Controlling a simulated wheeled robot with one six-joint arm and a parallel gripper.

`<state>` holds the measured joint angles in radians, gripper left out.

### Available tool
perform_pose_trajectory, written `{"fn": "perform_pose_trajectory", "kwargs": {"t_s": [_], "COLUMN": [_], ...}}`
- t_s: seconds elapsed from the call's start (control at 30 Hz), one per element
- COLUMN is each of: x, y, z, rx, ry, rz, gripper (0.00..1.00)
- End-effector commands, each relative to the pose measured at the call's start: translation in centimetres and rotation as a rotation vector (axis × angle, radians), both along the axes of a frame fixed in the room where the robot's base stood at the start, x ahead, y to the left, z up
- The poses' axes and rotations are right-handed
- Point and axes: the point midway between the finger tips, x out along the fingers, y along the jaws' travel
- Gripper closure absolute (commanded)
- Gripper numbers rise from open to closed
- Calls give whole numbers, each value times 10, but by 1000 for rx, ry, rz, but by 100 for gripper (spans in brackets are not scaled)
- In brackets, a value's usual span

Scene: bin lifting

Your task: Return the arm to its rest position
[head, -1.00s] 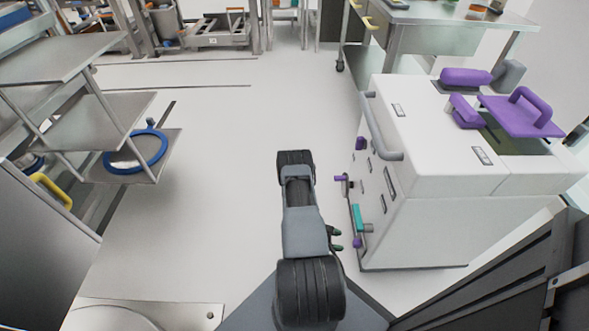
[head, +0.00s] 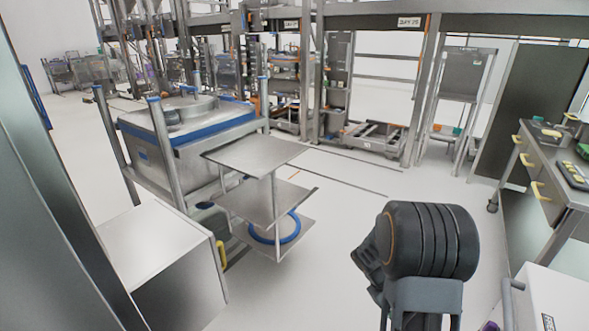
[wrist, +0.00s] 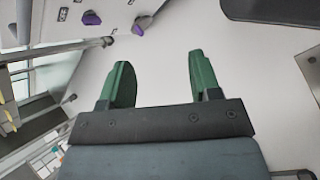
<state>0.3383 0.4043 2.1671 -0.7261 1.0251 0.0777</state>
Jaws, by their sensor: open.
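My gripper (wrist: 158,80) shows in the wrist view with its two green fingers apart and nothing between them. Pale floor or a white surface lies beyond the fingers. In the head view my arm (head: 430,242) is raised and folded at the lower right, with a thick black joint at the top. The gripper itself cannot be made out in the head view.
A steel shelf trolley (head: 254,152) holding a blue ring (head: 275,232) stands left of centre, by a large blue-rimmed bin (head: 208,128). A bench with yellow handles (head: 537,190) and a white machine (head: 560,300) stand at right. The floor between is clear.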

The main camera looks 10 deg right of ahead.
Motion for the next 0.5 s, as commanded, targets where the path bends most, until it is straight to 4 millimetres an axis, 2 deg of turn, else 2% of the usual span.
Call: {"fn": "perform_pose_trajectory", "kwargs": {"t_s": [0.03, 0.2, 0.3, 0.4, 0.5], "x": [5, 6, 1, -6, -14], "y": [19, 83, 117, 147, 170], "z": [51, 150, 198, 237, 266], "rx": [17, 129, 208, 289, 361], "ry": [-83, -335, -468, -582, -670], "rz": [-7, -33, -39, -38, -37], "gripper": [43, 43, 43, 43, 43]}}
